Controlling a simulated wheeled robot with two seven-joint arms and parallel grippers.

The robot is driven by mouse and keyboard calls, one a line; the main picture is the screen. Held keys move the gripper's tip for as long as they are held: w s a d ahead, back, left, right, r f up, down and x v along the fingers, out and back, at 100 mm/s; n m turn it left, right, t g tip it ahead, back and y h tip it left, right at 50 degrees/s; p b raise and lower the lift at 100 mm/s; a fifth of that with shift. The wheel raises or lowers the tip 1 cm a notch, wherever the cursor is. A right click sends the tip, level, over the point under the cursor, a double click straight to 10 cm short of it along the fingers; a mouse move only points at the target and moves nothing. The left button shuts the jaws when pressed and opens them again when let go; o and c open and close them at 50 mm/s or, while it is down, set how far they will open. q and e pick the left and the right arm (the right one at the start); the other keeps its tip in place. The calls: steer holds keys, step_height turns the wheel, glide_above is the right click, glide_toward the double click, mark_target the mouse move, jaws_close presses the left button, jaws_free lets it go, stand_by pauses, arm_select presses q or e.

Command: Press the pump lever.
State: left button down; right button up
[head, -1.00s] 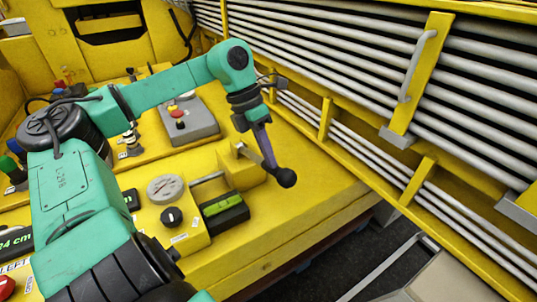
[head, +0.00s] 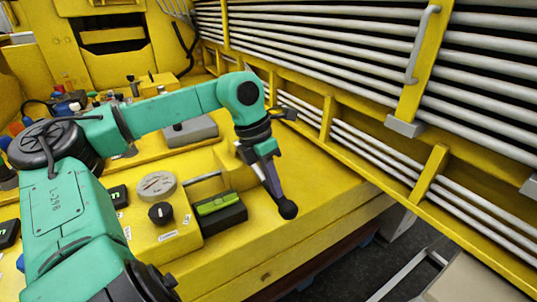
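The pump lever (head: 281,195) is a dark rod with a black ball at its end, tilted down to the right beside the yellow block. My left gripper (head: 266,166) comes from above at the rod's upper part and appears to meet it. Its fingers are small and overlap the rod, so I cannot tell if they are shut on it. The lever's inner end is hidden behind the gripper. My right gripper is not in view.
A yellow panel carries a round gauge (head: 157,185), a black knob (head: 161,213) and a black box with a green top (head: 221,211). A grey control box (head: 190,131) sits behind my arm. Metal pipes (head: 340,62) run along the right wall.

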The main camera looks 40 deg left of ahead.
arm_select(q)
step_height(320, 180, up, 3)
steer(key=shift+s+p, duration=0.1)
steer(key=shift+p, duration=1.1)
step_height(320, 180, up, 11)
steer(key=s, duration=0.3)
steer(key=shift+d+f+b, duration=0.15)
steer(key=shift+d+b, duration=0.05)
steer(key=shift+b, duration=0.15)
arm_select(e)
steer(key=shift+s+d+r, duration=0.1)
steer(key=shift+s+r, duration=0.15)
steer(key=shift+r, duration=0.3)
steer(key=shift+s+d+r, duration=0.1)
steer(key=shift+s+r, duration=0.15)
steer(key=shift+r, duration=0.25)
arm_select(q)
steer(key=shift+w, duration=0.1)
